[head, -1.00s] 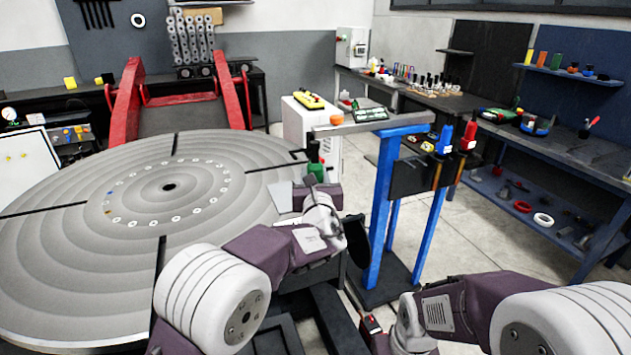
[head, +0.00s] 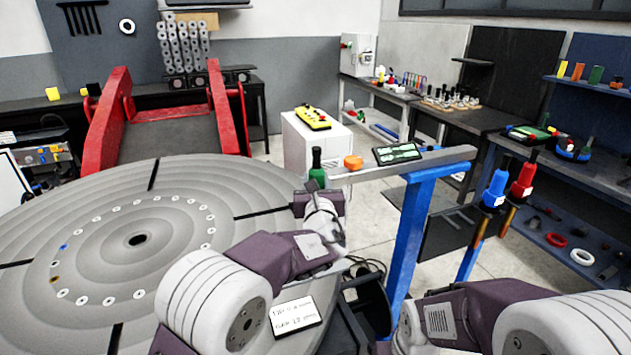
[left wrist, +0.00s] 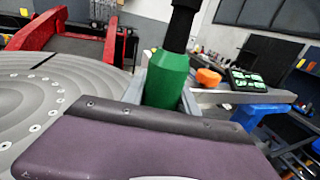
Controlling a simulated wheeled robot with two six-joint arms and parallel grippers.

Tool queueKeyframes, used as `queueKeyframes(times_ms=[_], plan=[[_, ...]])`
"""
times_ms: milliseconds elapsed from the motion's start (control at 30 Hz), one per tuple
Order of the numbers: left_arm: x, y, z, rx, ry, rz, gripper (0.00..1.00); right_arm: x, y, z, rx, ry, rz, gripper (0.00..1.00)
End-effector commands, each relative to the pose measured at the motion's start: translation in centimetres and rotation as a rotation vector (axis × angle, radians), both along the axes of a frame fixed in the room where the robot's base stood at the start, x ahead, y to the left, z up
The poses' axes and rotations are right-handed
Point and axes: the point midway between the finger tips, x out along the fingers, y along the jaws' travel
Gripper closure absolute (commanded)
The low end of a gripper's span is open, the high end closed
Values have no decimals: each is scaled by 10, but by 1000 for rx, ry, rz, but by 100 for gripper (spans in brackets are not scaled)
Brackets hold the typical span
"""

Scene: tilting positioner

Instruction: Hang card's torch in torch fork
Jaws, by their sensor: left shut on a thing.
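A green torch (head: 317,170) with a black upper part stands upright in my left gripper (head: 318,190). My left gripper is shut on it. In the left wrist view the green torch (left wrist: 166,78) has grey pieces on both sides; I cannot tell whether these are all my fingers or partly a fork. The torch is close to the left end of a grey beam (head: 440,160) on a blue post; contact is unclear. A white card (head: 295,315) with handwritten lines lies low in the head view, too small to read surely. My right gripper is not visible, only its arm.
A large grey turntable (head: 110,260) fills the left. An orange piece (head: 353,162) and a dark green-topped tray (head: 398,153) sit on the beam. Blue (head: 496,188) and red (head: 523,180) torches hang to the right. A white cabinet (head: 315,140) stands behind.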

Motion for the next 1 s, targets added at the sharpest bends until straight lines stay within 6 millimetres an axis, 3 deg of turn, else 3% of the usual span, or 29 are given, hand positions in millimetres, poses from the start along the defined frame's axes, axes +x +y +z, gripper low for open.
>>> queueKeyframes(times_ms=[233,1000], plan=[[13,4,6,-1,-7,2,100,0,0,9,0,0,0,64],[89,29,8,-1,-8,2,100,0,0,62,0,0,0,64]])
